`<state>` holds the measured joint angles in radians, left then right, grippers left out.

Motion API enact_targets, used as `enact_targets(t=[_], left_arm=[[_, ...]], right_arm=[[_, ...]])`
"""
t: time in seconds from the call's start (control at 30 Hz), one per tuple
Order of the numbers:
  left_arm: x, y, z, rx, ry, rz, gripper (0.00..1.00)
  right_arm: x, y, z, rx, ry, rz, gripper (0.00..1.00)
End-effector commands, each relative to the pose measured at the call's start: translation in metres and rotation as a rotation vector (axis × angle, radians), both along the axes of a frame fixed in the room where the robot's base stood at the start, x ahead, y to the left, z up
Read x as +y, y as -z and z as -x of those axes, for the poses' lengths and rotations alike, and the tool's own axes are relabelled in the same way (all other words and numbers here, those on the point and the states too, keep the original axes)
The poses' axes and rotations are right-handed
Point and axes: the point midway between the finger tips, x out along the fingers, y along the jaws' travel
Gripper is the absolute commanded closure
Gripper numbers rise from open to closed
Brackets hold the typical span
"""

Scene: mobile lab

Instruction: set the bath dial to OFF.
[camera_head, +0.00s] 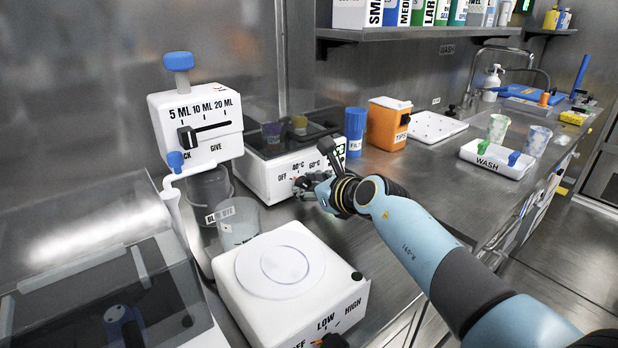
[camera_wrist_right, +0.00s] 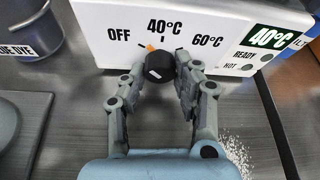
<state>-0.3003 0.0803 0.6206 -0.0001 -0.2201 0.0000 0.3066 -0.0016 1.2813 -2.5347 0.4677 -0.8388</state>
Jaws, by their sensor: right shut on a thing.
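The bath (camera_head: 262,178) is a white box with a dark top, standing against the back wall in the head view. Its front panel (camera_wrist_right: 100,12), labelled OFF, 40°C and 60°C, shows in the right wrist view. My left gripper is not in view.
A green 40°C display (camera_wrist_right: 269,38) sits right of the labels. A grey beaker (camera_head: 238,222) and a white plate device (camera_head: 235,285) marked LOW and HIGH stand in front of the bath. An orange TIPS box (camera_head: 387,122) and blue cup (camera_head: 355,130) stand to its right.

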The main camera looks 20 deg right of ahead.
Motion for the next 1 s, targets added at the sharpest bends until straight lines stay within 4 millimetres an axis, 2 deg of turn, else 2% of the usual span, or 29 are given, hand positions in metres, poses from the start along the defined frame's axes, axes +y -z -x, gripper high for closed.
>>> enact_targets(t=[0.1,0.43,1.0], left_arm=[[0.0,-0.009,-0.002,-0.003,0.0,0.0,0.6],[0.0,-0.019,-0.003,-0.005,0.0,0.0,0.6],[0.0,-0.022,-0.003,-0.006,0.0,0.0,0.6]], right_arm=[[0.001,-0.001,0.001,-0.027,-0.001,0.083,1.0],[0.001,0.0,0.001,-0.087,-0.001,0.244,1.0],[0.001,0.002,0.001,-0.105,-0.001,0.295,1.0]])
